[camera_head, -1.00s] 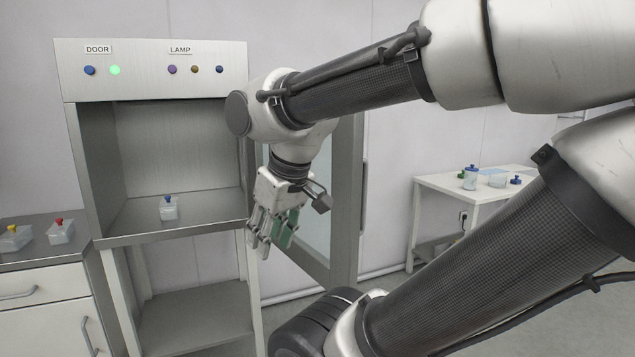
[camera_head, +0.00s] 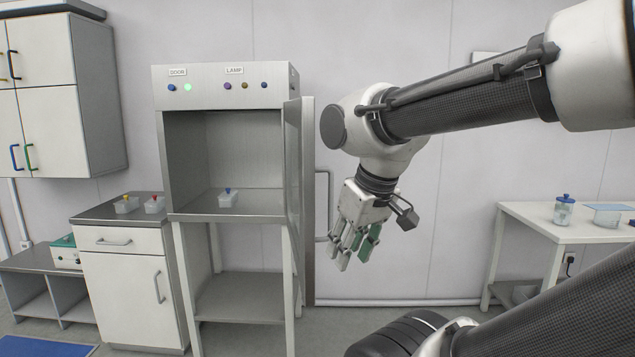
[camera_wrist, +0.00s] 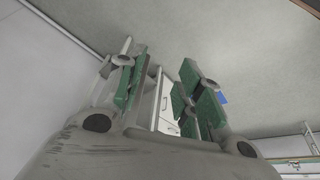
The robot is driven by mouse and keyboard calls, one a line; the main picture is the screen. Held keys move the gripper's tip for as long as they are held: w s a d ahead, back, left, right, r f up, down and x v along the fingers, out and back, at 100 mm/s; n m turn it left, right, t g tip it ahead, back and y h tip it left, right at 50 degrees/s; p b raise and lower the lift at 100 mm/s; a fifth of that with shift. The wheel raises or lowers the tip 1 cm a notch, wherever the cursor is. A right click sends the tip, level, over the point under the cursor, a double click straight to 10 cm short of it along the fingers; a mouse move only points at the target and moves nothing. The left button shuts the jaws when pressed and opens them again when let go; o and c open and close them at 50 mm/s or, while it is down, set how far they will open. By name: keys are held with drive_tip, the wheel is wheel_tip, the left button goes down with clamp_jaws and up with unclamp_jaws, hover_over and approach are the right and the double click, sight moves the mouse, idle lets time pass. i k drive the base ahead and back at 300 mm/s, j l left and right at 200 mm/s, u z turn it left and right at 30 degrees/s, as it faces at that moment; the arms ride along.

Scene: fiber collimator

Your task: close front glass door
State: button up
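The front glass door (camera_head: 307,200) hangs open at the right side of the grey cabinet (camera_head: 226,88). I see it almost edge-on, swung out from the front, with a bar handle (camera_head: 328,205) on its right side. The cabinet's front opening is uncovered. My gripper (camera_head: 354,252) is to the right of the door and its handle, apart from both, pointing down. In the wrist view its green-padded fingers (camera_wrist: 162,95) stand apart with nothing between them. The wrist view does not clearly show the door.
A small blue-capped container (camera_head: 228,199) stands inside the cabinet. A white drawer unit (camera_head: 125,270) with small containers adjoins it on the left. A white table (camera_head: 540,222) with a bottle (camera_head: 563,210) stands at the right. Wall space behind my gripper is clear.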

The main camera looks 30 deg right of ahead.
sight(300, 169)
drive_tip(key=l+u, duration=0.15)
drive_tip(key=l, duration=0.5)
drive_tip(key=k+l+u, duration=0.1)
drive_tip(key=l, duration=0.6)
drive_tip(key=i+l, duration=0.1)
drive_tip(key=l, duration=0.2)
drive_tip(key=i+l, duration=0.15)
drive_tip(key=l, duration=0.15)
drive_tip(key=i+l, duration=0.1)
drive_tip(key=l, duration=0.25)
drive_tip(key=k+j+z, duration=0.1)
drive_tip(key=k+j, duration=0.25)
drive_tip(key=j, duration=0.2)
drive_tip(key=k+j+z, duration=0.15)
drive_tip(key=k+j, duration=0.2)
drive_tip(key=j, duration=0.15)
